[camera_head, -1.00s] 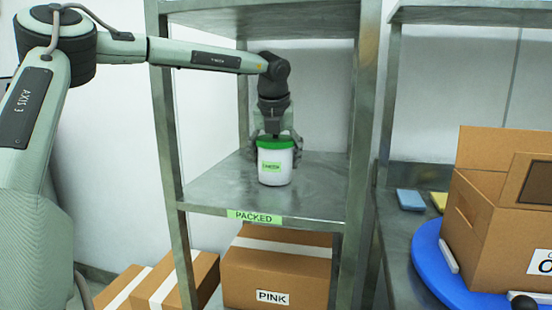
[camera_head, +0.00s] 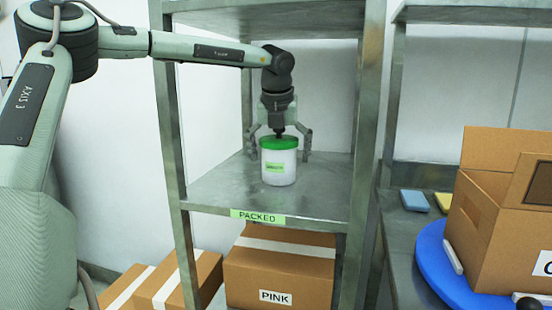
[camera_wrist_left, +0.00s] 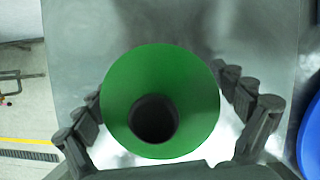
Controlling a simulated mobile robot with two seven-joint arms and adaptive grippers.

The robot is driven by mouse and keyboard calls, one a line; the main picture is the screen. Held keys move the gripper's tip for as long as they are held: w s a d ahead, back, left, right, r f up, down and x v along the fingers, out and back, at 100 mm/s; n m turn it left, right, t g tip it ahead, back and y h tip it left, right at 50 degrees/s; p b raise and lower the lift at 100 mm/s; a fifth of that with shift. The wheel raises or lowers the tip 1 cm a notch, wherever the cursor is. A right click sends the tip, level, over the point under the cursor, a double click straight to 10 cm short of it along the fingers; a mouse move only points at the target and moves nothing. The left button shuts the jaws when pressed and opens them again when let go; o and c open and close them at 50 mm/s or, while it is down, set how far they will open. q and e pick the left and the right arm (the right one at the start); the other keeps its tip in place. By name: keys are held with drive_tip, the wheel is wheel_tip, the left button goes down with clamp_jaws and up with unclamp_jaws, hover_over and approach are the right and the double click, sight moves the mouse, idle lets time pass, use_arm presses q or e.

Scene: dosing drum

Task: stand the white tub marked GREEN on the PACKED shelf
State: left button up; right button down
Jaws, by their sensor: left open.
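The white tub (camera_head: 279,174) with a green lid and a green label stands upright on the metal shelf board (camera_head: 225,190) above the PACKED label (camera_head: 258,216). The label text on the tub is too small to read surely. My left gripper (camera_head: 279,147) is open, with its fingers spread on both sides of the lid and apart from the tub. In the left wrist view the round green lid (camera_wrist_left: 185,85) with a dark knob fills the middle, and the open fingers show on either side of it. My right gripper is not in view.
Metal posts (camera_head: 366,130) flank the shelf, and another board is above. Below stand cardboard boxes, one marked PINK (camera_head: 280,270). At right are an open carton (camera_head: 500,235) on a blue turntable (camera_head: 432,262) and blue and yellow pads (camera_head: 414,200).

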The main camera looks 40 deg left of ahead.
sight(279, 132)
use_arm(q)
drive_tip(key=v, duration=0.4)
drive_tip(key=shift+r, duration=0.15)
drive_tip(key=s+d+b, duration=0.1)
drive_tip(key=s+d, duration=0.1)
drive_tip(key=s, duration=0.1)
drive_tip(key=s+d+b, duration=0.1)
drive_tip(key=s+d, duration=0.1)
drive_tip(key=s+d+b, duration=0.1)
drive_tip(key=s+d, duration=0.1)
drive_tip(key=s, duration=0.1)
drive_tip(key=shift+s+d+f, duration=0.25)
drive_tip(key=shift+s+d, duration=0.05)
drive_tip(key=shift+d, duration=0.05)
drive_tip(key=shift+s+d, duration=0.35)
drive_tip(key=shift+s, duration=0.15)
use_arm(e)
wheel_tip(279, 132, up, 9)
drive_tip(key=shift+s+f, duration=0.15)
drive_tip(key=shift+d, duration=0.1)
